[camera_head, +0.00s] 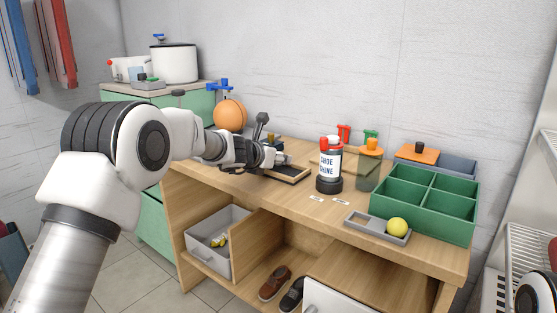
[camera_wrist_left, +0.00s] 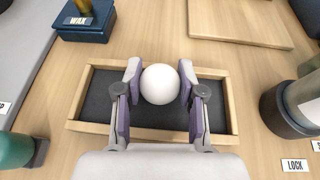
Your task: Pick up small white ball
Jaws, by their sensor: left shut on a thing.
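The small white ball (camera_wrist_left: 160,84) shows in the left wrist view between the two fingers of my left gripper (camera_wrist_left: 160,88), which is shut on it. Behind the ball in that view is a shallow wooden tray (camera_wrist_left: 84,95) with a dark lining; I cannot tell how far above the lining the ball is. In the head view my left gripper (camera_head: 284,160) is over the tray on the wooden bench, and the ball is hard to make out there. My right gripper is not in view.
A shoe shine bottle (camera_head: 329,165), a green compartment box (camera_head: 425,203) and a yellow-green ball (camera_head: 397,227) on a grey tray stand to the right on the bench. An orange ball (camera_head: 230,113) is behind my left arm.

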